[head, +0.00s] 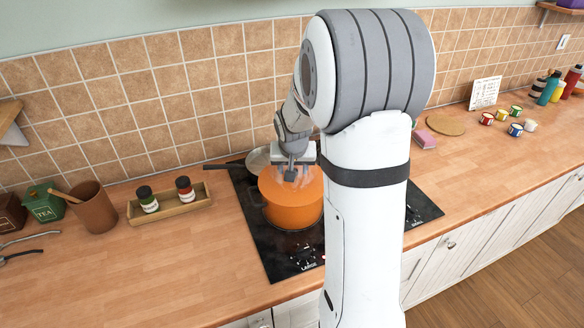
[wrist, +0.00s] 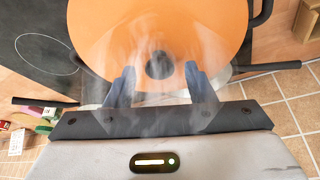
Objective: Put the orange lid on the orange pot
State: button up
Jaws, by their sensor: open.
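The orange pot (head: 292,214) stands on the black cooktop in the head view. The orange lid (head: 307,188) lies over the pot's top; it also fills the top of the wrist view (wrist: 105,35). I cannot tell whether its rim is fully seated. My gripper (wrist: 160,72) is above the lid, pointing down, with its two fingers open on either side of the dark knob (wrist: 159,64) and a gap on both sides. In the head view my gripper (head: 291,178) partly hides the lid's knob. Faint steam drifts around the fingers.
A pan (head: 258,161) with a dark handle sits close behind the pot. My arm hides the cooktop's (head: 265,243) right part. A wooden tray (head: 170,203) with two jars stands left. The counter in front of the tray is clear.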

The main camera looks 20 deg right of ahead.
jog(key=shift+r+p, duration=0.7)
jog(key=b+v, duration=0.3)
jog(key=v, duration=0.7)
jog(key=s+a+n+y, duration=0.1)
jog(key=s+a, duration=0.4)
jog(key=s, duration=0.6)
jog(key=s+a+n, duration=0.3)
jog(key=s+a, duration=0.2)
jog(key=s, duration=0.6)
jog(key=shift+s+f+n+g+y, duration=0.3)
jog(key=shift+f+n+y, duration=0.1)
jog(key=shift+f, duration=0.1)
jog(key=shift+w+f, duration=0.1)
jog(key=shift+f, duration=0.15)
